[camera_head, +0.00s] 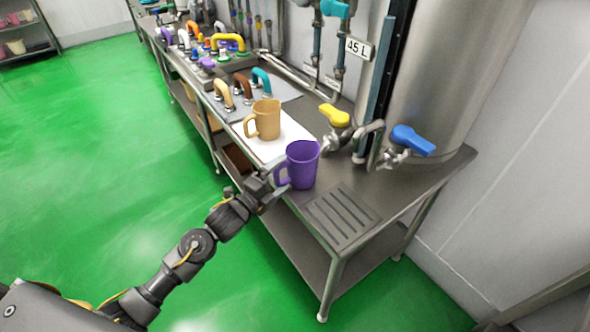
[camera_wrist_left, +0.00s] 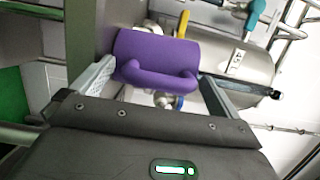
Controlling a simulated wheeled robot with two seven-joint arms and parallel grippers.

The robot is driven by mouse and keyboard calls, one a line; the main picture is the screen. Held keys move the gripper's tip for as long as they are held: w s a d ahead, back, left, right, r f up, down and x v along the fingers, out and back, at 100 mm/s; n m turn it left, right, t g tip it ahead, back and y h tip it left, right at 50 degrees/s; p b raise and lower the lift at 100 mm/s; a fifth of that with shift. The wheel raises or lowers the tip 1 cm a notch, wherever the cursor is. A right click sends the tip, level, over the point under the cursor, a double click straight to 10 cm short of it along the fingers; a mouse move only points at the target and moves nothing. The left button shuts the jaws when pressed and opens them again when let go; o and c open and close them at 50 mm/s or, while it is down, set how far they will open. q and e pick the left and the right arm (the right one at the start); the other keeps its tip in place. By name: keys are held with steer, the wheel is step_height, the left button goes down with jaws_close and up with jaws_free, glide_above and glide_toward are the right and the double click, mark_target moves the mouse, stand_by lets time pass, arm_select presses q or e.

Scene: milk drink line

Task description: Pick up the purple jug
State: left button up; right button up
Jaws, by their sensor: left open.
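The purple jug (camera_head: 303,165) stands upright on the steel counter, close to the front edge, with its handle toward my left gripper (camera_head: 280,184). The gripper is open right at the handle side of the jug. In the left wrist view the jug (camera_wrist_left: 157,58) lies between the two spread fingers (camera_wrist_left: 150,85), with its handle facing the gripper. I cannot tell whether a finger touches it. My right gripper is not in view.
A tan jug (camera_head: 265,120) stands on a white mat (camera_head: 287,143) behind the purple jug. A drain grate (camera_head: 342,215) is to the right. Green floor is clear at left.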

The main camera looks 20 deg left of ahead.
arm_select(q)
steer(key=c, duration=1)
steer(key=shift+r, duration=0.1)
